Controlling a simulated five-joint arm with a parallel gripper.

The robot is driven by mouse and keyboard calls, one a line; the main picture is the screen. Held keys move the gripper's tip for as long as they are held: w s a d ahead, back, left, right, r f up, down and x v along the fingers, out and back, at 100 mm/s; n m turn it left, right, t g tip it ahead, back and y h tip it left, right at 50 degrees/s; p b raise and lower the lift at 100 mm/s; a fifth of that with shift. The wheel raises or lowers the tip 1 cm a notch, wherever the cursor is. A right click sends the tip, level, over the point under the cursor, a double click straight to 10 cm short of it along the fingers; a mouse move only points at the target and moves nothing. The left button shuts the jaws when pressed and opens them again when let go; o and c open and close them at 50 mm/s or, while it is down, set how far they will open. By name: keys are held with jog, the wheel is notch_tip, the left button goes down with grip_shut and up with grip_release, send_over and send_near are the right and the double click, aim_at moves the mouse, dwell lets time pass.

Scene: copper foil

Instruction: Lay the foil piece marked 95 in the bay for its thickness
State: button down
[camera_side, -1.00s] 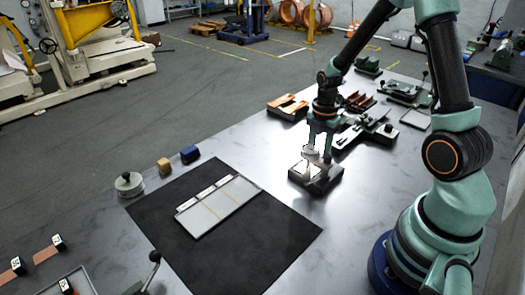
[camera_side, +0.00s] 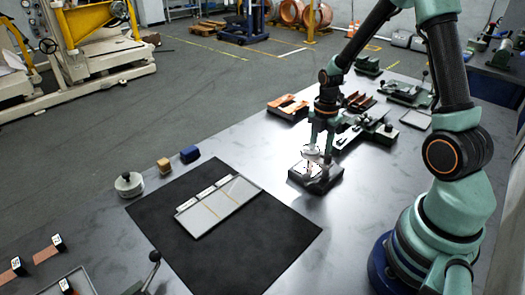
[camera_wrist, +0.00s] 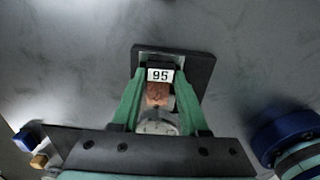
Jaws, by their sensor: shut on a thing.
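A round metal weight (camera_side: 129,184), a tan block (camera_side: 164,166) and a blue block (camera_side: 190,154) stand behind the mat (camera_side: 265,245). Tools and orange-brown parts (camera_side: 288,107) crowd the back right. Bare table lies between stand and mat.

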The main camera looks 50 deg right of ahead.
jog(key=shift+d, duration=2.35)
jog(key=shift+r, duration=0.1)
notch_tip(320, 180, up, 7)
dwell(1.1)
dwell(0.8)
